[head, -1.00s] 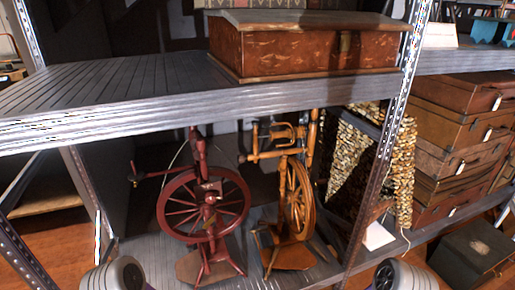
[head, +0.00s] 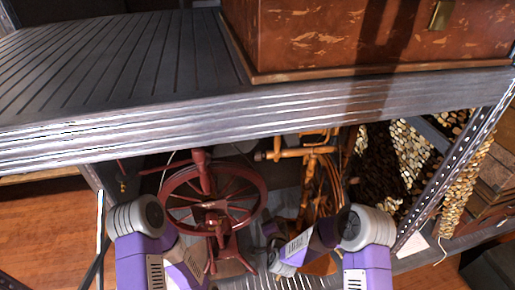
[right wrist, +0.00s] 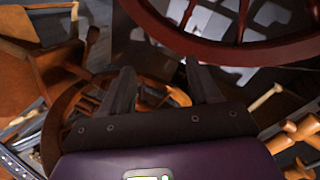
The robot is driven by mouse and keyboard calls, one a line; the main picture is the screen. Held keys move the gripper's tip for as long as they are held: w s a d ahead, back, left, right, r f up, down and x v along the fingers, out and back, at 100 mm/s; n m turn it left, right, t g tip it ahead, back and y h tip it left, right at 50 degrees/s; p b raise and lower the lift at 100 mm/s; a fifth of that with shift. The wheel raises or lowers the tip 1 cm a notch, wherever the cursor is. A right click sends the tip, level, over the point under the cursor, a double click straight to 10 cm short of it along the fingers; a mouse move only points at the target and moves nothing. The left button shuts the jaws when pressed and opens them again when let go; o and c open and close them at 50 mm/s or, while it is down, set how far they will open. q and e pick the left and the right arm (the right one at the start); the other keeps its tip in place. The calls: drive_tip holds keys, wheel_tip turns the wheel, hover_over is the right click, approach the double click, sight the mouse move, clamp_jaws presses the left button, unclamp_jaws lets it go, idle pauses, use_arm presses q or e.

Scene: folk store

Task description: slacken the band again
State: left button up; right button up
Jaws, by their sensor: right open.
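Two spinning wheels stand on the lower shelf in the head view. The dark red wheel (head: 255,190) is left of centre, and the orange-brown wooden wheel (head: 322,165) is to its right, partly behind my right arm. I cannot make out a band on either. In the right wrist view, my right gripper (right wrist: 162,88) is open, with nothing between its fingers. The red wheel's rim (right wrist: 185,42) crosses the top of that view, and an orange-brown wheel rim (right wrist: 52,130) shows behind the fingers. My left arm is beside the red wheel; its gripper is hidden.
The upper shelf (head: 110,70) runs close above the wheels and carries a large reddish-brown chest (head: 340,35). A perforated post (head: 455,175) and a hanging of gold-brown pieces (head: 468,185) stand at the right. Turned wooden knobs (right wrist: 290,140) are right of the gripper in the wrist view.

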sight(258, 156)
drive_tip(key=w+a+r+m+t+h, duration=0.1)
drive_tip(key=a+r+m+t+h, duration=0.2)
drive_tip(key=r, duration=0.4)
drive_tip(key=w+a+r+m+t+h, duration=0.2)
drive_tip(key=r+m, duration=0.3)
drive_tip(key=r, duration=0.2)
drive_tip(key=w+a+r+m+t+h, duration=0.1)
drive_tip(key=a+r+m+t+h, duration=0.2)
drive_tip(key=r, duration=0.4)
drive_tip(key=shift+m+y, duration=0.5)
drive_tip(key=x, duration=0.5)
drive_tip(key=d+x, duration=0.1)
drive_tip(key=x, duration=0.1)
drive_tip(key=shift+d+r+b, duration=0.15)
drive_tip(key=shift+r+b, duration=0.2)
drive_tip(key=c, duration=1)
drive_tip(key=shift+o, duration=0.2)
